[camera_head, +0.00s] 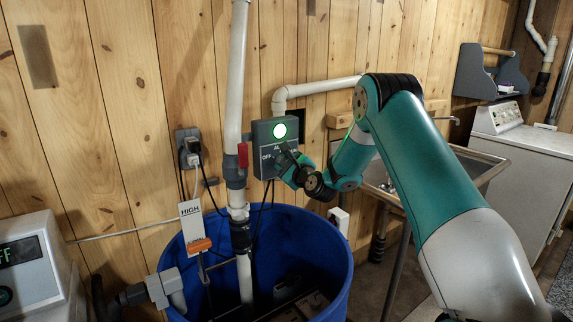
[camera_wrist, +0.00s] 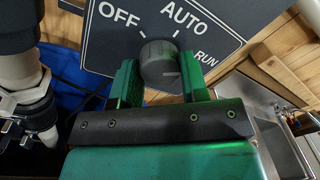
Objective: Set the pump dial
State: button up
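The labels look tilted clockwise there. My gripper (camera_wrist: 160,85) has its green fingers on both sides of the dial, close against it, and looks shut on it. In the head view my gripper (camera_head: 289,162) is at the box's lower right and hides the dial. I cannot clearly read where the dial points.
A white pipe (camera_head: 236,80) with a red valve handle (camera_head: 243,155) runs down left of the box into a blue barrel (camera_head: 334,268). A HIGH sign (camera_head: 190,213) stands at the barrel. A metal sink (camera_head: 480,166) is to the right.

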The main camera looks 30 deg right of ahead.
jog(key=shift+c, duration=0.9)
jog(key=shift+f+n+b, duration=0.1)
jog(key=shift+n+b, duration=0.2)
jog(key=shift+b, duration=0.15)
jog(key=n+b, duration=1)
jog(key=b, duration=0.2)
jog(key=n+y+b, duration=0.1)
jog(key=n+b, duration=0.8)
jog(key=b, duration=0.3)
jog(key=shift+d+f+n+t, duration=0.1)
jog(key=shift+f+n+t, duration=0.1)
jog(key=shift+n+t, duration=0.2)
jog(key=n+b, duration=0.2)
jog(key=n, duration=0.1)
jog(key=n+b, duration=0.1)
jog(key=b, duration=0.1)
jog(key=shift+r+n+y, duration=0.25)
jog(key=shift+n+y, duration=0.15)
